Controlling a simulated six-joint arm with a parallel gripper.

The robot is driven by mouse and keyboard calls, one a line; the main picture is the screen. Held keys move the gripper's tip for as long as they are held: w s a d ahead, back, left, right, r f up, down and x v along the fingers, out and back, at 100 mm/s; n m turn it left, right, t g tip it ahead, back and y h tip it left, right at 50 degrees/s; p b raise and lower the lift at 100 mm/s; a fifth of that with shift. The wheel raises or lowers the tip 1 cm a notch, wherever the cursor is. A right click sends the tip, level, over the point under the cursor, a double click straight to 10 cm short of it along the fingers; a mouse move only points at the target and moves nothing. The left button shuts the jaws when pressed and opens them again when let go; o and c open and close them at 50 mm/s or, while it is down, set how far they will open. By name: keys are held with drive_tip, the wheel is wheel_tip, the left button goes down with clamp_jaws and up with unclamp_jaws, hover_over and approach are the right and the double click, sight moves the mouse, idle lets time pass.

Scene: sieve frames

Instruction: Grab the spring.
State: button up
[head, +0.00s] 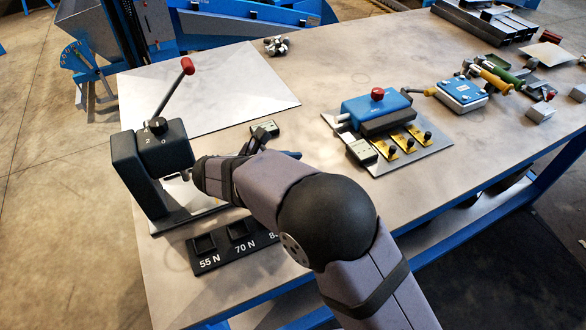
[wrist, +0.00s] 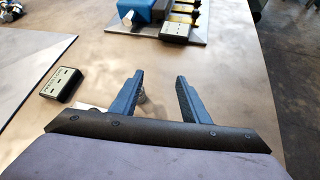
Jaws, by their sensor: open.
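My gripper (wrist: 160,76) is open in the wrist view, with its two dark blue fingers apart. A small grey metallic piece (wrist: 143,97), which looks like the spring, shows beside the inner side of the left finger, partly hidden by it. I cannot tell whether it touches the finger. In the head view my gripper (head: 275,148) is low over the table, right of the black lever press (head: 150,160), mostly hidden by my arm. I cannot make out the spring there.
A small grey box (wrist: 62,83) lies left of the fingers. A black tray marked 55 N and 70 N (head: 215,258) sits near the table's front edge. A blue device (head: 370,107) stands on a plate to the right. Bare table lies between.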

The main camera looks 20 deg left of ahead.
drive_tip(key=a, duration=0.2)
drive_tip(key=s+a+n+t, duration=0.1)
drive_tip(key=shift+a+n, duration=0.3)
drive_tip(key=shift+a, duration=0.05)
drive_tip(key=shift+s+a+f+n+t+y, duration=0.2)
drive_tip(key=shift+s+a+n+t, duration=0.15)
drive_tip(key=shift+s+n+t, duration=0.15)
drive_tip(key=shift+s+a+f+n+t+y, duration=0.1)
drive_tip(key=shift+s+a+f+n+t, duration=0.05)
drive_tip(key=shift+s+a+n+t, duration=0.3)
drive_tip(key=shift+p+x, duration=0.5)
drive_tip(key=shift+x, duration=1.05)
drive_tip(key=shift+p+x, duration=0.8)
drive_tip(key=shift+x, duration=1.35)
drive_tip(key=shift+d+f, duration=0.1)
drive_tip(key=shift+c, duration=0.4)
clamp_jaws()
